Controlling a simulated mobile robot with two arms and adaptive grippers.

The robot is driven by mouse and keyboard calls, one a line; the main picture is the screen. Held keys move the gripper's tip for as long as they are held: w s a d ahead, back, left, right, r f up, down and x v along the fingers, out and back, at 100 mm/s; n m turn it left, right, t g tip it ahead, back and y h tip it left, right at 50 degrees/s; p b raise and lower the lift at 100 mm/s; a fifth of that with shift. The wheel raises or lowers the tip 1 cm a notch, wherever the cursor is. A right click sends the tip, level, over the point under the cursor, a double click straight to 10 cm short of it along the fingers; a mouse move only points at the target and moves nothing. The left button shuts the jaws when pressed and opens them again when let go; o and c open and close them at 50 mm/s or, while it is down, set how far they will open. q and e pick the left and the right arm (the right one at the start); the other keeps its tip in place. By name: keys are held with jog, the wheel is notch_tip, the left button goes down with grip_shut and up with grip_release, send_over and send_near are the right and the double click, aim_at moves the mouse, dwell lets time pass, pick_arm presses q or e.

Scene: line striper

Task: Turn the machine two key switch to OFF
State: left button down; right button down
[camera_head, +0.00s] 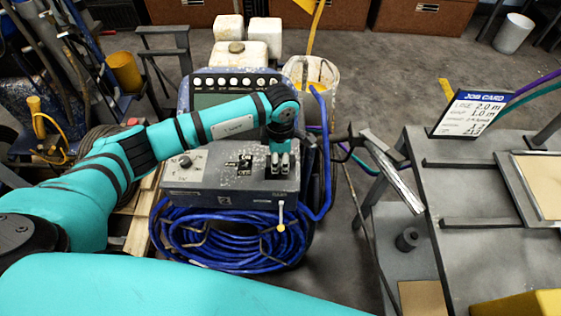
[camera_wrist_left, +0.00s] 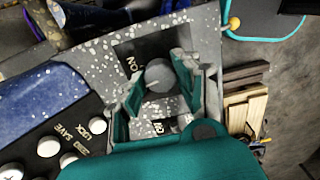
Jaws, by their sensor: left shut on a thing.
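Machine two is a grey, paint-specked box (camera_head: 200,200) with a "2" on its front. My left gripper (camera_head: 280,168) reaches down onto the right part of its top, over a dark switch plate. In the left wrist view, the key switch (camera_wrist_left: 160,73) shows as a round grey piece on a black plate, with the word ON beside it. The fingers of my left gripper (camera_wrist_left: 158,90) stand on both sides of it, shut on it. The fingers hide part of the switch, and its exact angle is hard to tell. My right gripper is not in view.
A panel of white buttons (camera_head: 235,83) stands behind. Coiled blue hose (camera_head: 225,240) hangs in front. A grey bench with a job card (camera_head: 474,113) stands to the right.

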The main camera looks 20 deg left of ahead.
aim_at(280, 162)
pick_arm(q)
jog(key=shift+n+b, duration=0.6)
jog(key=shift+n, duration=1.6)
jog(key=c, duration=0.9)
grip_release()
jog(key=shift+c, duration=0.2)
notch_tip(280, 162, up, 12)
